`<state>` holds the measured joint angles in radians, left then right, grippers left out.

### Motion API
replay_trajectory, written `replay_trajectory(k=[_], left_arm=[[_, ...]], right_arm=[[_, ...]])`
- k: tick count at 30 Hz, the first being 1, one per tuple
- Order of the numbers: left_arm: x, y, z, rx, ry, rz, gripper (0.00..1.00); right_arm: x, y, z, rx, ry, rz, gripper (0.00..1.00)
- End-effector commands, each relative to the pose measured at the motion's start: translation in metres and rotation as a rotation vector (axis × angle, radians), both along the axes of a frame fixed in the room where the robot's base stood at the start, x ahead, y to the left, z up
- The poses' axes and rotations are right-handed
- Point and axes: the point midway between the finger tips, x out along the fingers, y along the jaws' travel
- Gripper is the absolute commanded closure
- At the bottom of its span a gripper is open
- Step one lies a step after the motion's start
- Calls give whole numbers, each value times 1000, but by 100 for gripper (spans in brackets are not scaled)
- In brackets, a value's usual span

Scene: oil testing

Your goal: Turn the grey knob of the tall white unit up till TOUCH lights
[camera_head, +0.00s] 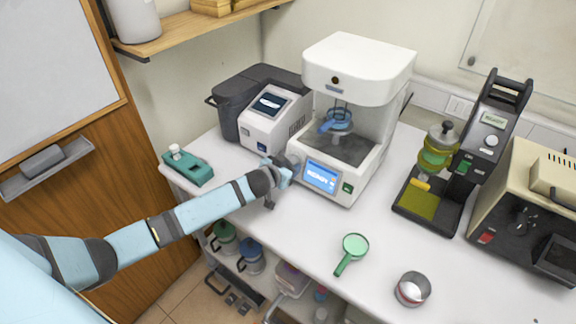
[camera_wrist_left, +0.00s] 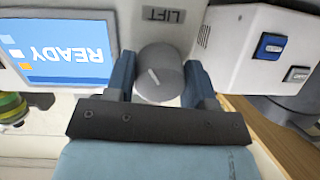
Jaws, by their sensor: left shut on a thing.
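The tall white unit (camera_head: 359,68) stands at the back of the bench, and its blue screen (camera_head: 321,177) reads READY. The screen also shows upside down in the left wrist view (camera_wrist_left: 57,48). The grey knob (camera_wrist_left: 160,74) with a white pointer mark sits beside the screen, near a LIFT label (camera_wrist_left: 163,15). My left gripper (camera_head: 287,168) is at the unit's front left corner. In the left wrist view its blue fingers (camera_wrist_left: 160,78) are on both sides of the knob, shut on it. In the head view the gripper mostly hides the knob. My right gripper is not in view.
A smaller white device (camera_head: 273,118) stands left of the unit. A teal device (camera_head: 188,166) sits at the bench's left edge. A green magnifier (camera_head: 353,250) and a round tin (camera_head: 412,289) lie in front. A black stand (camera_head: 470,165) is to the right.

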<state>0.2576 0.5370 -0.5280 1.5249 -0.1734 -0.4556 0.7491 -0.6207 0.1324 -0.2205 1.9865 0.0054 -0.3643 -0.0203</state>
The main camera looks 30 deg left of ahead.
Motion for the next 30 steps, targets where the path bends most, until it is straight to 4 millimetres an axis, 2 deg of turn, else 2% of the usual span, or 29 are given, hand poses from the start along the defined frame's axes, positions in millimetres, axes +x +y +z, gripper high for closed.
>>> replay_trajectory(k=[6, 14, 15, 16, 25, 30], left_arm=[[0, 1, 0, 148, -20, -37, 74], [0, 1, 0, 154, -21, -38, 74], [0, 1, 0, 154, -21, -38, 46], [0, 1, 0, 154, -21, -38, 41], [-1, 1, 0, 153, -20, -38, 41], [-18, 2, 5, 153, -20, -40, 41]], right_arm=[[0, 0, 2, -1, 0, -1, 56], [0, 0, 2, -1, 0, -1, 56], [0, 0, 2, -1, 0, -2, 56], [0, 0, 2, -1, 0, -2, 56], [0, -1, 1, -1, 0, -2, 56], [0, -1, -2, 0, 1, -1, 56]])
